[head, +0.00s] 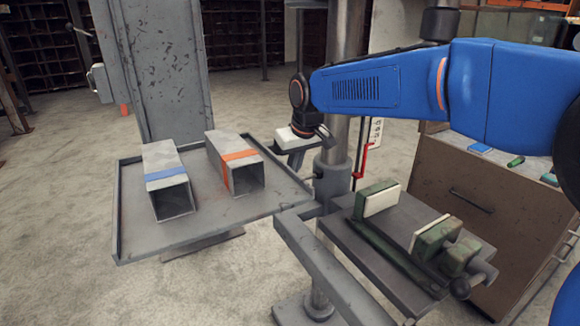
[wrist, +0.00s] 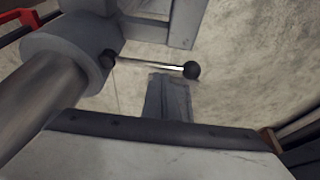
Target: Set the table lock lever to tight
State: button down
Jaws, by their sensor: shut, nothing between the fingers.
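The table lock lever (wrist: 150,64) shows in the wrist view as a thin bright rod with a black ball knob (wrist: 192,70) at its right end. Its left end meets a dark hub beside the grey collar (wrist: 75,45) on the round column. My gripper (wrist: 168,78) is shut and empty, its fingertips just below the rod in the picture. I cannot tell whether they touch it. In the head view my gripper (head: 294,150) hangs by the column, left of the collar (head: 332,178). The lever cannot be made out clearly there.
A grey tray (head: 125,225) with two square tubes, one blue-banded (head: 168,190) and one orange-banded (head: 238,172), lies left of my gripper. A table with a green vise (head: 432,238) stands right of it. A red bracket (head: 365,158) is beside the column.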

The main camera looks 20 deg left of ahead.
jog(key=shift+s+d, duration=0.25)
jog(key=shift+d, duration=0.05)
dwell(0.6)
jog(key=s+d, duration=0.2)
jog(key=d, duration=0.4)
jog(key=shift+d, duration=0.2)
dwell(0.5)
jog(key=shift+d, duration=0.1)
dwell(0.5)
jog(key=s+d, duration=0.2)
jog(key=d, duration=0.1)
jog(key=s+d, duration=0.3)
jog(key=s+d+r, duration=0.1)
jog(key=s+d, duration=0.2)
jog(key=shift+s+d, duration=0.15)
jog(key=shift+d, duration=0.15)
dwell(0.3)
